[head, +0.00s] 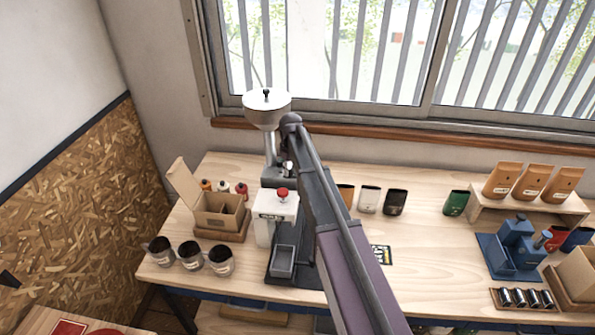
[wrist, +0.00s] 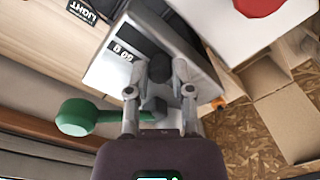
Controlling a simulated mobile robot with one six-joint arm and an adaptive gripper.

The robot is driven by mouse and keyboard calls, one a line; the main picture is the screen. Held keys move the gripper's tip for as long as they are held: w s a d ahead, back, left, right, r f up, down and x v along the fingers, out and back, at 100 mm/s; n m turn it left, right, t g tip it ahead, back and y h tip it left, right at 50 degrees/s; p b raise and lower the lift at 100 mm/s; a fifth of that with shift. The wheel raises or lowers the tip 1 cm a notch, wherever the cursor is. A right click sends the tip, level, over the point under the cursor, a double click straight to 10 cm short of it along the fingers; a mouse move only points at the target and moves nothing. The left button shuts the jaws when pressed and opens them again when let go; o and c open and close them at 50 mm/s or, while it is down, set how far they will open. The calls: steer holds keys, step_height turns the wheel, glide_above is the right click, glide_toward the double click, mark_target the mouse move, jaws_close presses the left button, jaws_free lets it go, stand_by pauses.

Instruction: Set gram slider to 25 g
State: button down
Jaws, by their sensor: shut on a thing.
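The gram doser is a white and grey machine (head: 268,228) with a cream hopper on the workbench in the head view. In the wrist view its grey housing (wrist: 195,60) carries a black strip with upside-down white characters (wrist: 123,52), perhaps "60 g". A dark slider knob (wrist: 158,82) sits between my fingertips. My gripper (wrist: 166,72) is shut on this knob, close against the housing. In the head view my arm covers part of the machine and hides the gripper and the slider. The knob's exact place on the scale cannot be read.
A green round-ended lever (wrist: 75,117) is beside my gripper. The machine has a red button (head: 282,194) and a grey tray (head: 283,261). An open cardboard box (head: 218,215) and dark-filled cups (head: 190,255) stand left.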

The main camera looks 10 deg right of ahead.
steer(key=shift+w+a, duration=0.35)
steer(key=shift+a, duration=0.55)
steer(key=shift+c, duration=2.4)
jaws_free()
steer(key=shift+a, duration=0.15)
steer(key=shift+d, duration=0.2)
